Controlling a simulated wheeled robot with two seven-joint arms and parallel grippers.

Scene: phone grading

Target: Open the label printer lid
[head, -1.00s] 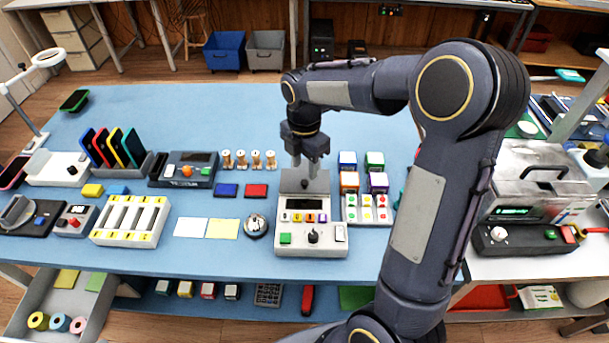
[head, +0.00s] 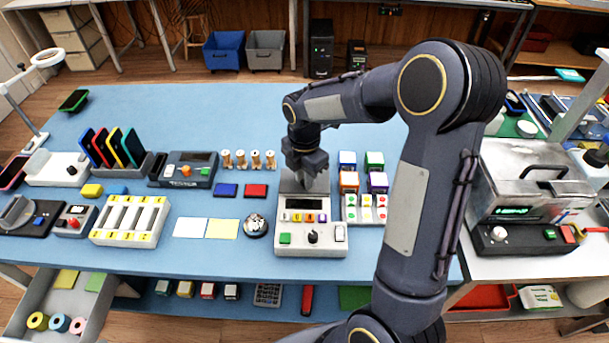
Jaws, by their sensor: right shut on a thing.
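The label printer (head: 312,238) is a pale box near the middle of the blue table, with a dark display, a row of coloured keys, a green button and a black knob on its front. Its grey lid (head: 288,183) is at the back of the box, partly covered by my right gripper (head: 305,182). My right gripper points down over the lid and is shut on the lid's small dark knob, which the fingers mostly hide. I cannot tell the lid's angle clearly. My left gripper is not in view.
Several coloured boxes (head: 348,181) and a tray of coloured buttons (head: 366,209) stand close on the right. A round silver bell (head: 255,225) and a yellow sheet (head: 222,229) lie to the left. The blue table (head: 250,115) is clear behind.

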